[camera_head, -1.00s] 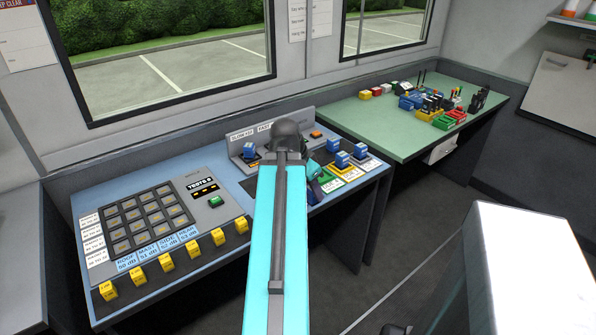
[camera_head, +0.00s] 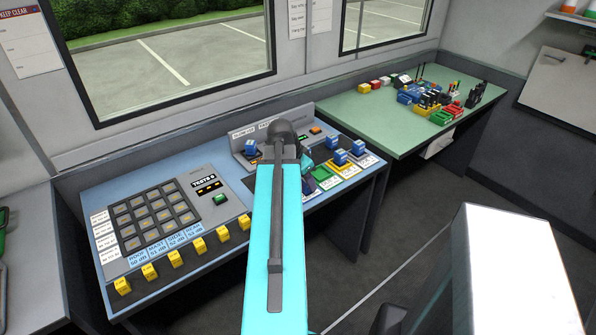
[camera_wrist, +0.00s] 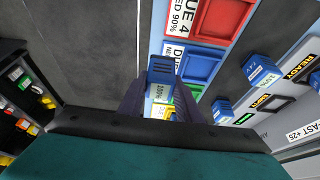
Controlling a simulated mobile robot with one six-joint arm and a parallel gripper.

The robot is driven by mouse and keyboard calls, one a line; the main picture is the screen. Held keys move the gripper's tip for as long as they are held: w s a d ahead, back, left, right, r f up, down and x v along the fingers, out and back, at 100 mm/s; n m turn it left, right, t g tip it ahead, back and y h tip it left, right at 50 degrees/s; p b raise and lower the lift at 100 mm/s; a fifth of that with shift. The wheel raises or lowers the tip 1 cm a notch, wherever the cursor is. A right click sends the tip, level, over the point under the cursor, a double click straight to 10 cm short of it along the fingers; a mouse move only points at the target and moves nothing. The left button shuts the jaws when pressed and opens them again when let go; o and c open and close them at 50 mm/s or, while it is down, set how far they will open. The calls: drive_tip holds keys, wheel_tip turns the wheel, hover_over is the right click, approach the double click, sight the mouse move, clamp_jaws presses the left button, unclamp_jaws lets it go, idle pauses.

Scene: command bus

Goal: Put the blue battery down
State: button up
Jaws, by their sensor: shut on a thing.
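In the wrist view my gripper (camera_wrist: 160,98) is shut on a blue battery (camera_wrist: 161,70) with a white percent label. The battery is held near the front edge of the blue desk, beside a row of coloured trays. A red tray (camera_wrist: 222,18), a blue tray (camera_wrist: 199,65) and a green tray (camera_wrist: 194,91) show there, with white label cards. No battery shows in the red or blue tray. I cannot tell the held battery's height above the desk. In the head view my arm hides most of the gripper.
Other blue batteries stand upright on the desk (camera_head: 110,190), one to the right of my arm (camera_head: 338,157) and one in the grey unit behind (camera_head: 250,147). A keypad panel (camera_head: 155,210) lies left. A green table (camera_head: 380,133) with tools and coloured bins stands behind right.

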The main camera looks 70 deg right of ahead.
drive_tip(key=w+d, duration=0.2)
drive_tip(key=w+d+p, duration=0.1)
drive_tip(key=d, duration=0.1)
drive_tip(key=w+d+p, duration=0.1)
drive_tip(key=w+d, duration=0.1)
drive_tip(key=d, duration=0.1)
drive_tip(key=shift+w+d+f, duration=0.1)
drive_tip(key=shift+w+f, duration=0.2)
drive_tip(key=shift+f, duration=0.1)
drive_tip(key=shift+f+p, duration=0.1)
drive_tip(key=shift+p, duration=0.2)
drive_tip(key=shift+f+p, duration=0.75)
drive_tip(key=shift+f, duration=0.95)
drive_tip(key=shift+f, duration=0.15)
drive_tip(key=o, duration=1.2)
drive_tip(key=shift+c, duration=0.2)
drive_tip(key=shift+r, duration=0.25)
drive_tip(key=b+v, duration=0.2)
drive_tip(key=v, duration=1)
drive_tip(key=shift+b, duration=0.4)
